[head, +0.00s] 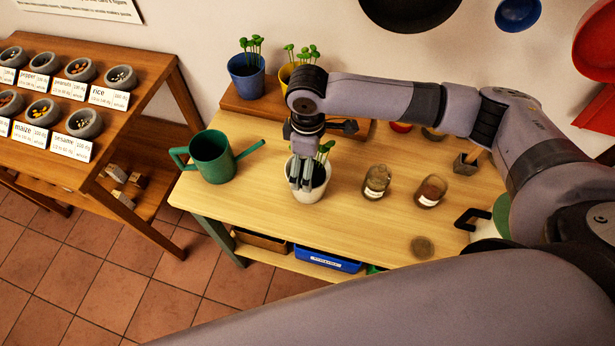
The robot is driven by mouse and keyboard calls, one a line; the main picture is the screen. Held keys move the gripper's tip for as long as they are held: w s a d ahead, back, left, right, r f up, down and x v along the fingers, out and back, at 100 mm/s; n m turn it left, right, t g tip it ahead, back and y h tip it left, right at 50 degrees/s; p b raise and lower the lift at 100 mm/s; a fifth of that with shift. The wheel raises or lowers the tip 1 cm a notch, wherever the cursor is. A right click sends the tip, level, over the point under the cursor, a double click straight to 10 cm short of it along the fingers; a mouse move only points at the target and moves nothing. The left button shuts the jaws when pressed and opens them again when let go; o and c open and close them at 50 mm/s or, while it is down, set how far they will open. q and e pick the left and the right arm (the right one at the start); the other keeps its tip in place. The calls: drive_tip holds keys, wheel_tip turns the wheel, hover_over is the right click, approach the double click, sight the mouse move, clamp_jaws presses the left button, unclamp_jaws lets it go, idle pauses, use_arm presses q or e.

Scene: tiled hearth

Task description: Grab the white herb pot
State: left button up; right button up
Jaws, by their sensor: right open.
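The white herb pot (310,192) stands upright on the wooden table, with dark soil and a green seedling (325,151) in it. My right gripper (301,186) points down over the pot, its fingers in front of the pot's near side and rim. The gripper is open. I cannot tell whether a finger touches the pot or reaches inside it. The gripper hides part of the pot and the plant. My left gripper is not in view.
A green watering can (212,157) stands left of the pot. Two glass jars (376,183) (430,191) stand to its right. Blue (246,77) and yellow (293,78) herb pots stand on a raised shelf behind. The table front (300,235) is clear.

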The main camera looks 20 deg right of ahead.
drive_tip(key=shift+s+f+p, duration=0.3)
drive_tip(key=shift+f, duration=0.05)
wheel_tip(320, 180, down, 4)
drive_tip(key=shift+w+r+p, duration=0.1)
drive_tip(key=shift+w+p, duration=0.05)
drive_tip(key=shift+p, duration=0.6)
drive_tip(key=shift+w+f, duration=0.1)
drive_tip(key=shift+f, duration=0.35)
drive_tip(key=shift+c, duration=0.8)
drive_tip(key=shift+r, duration=0.1)
drive_tip(key=c, duration=1.5)
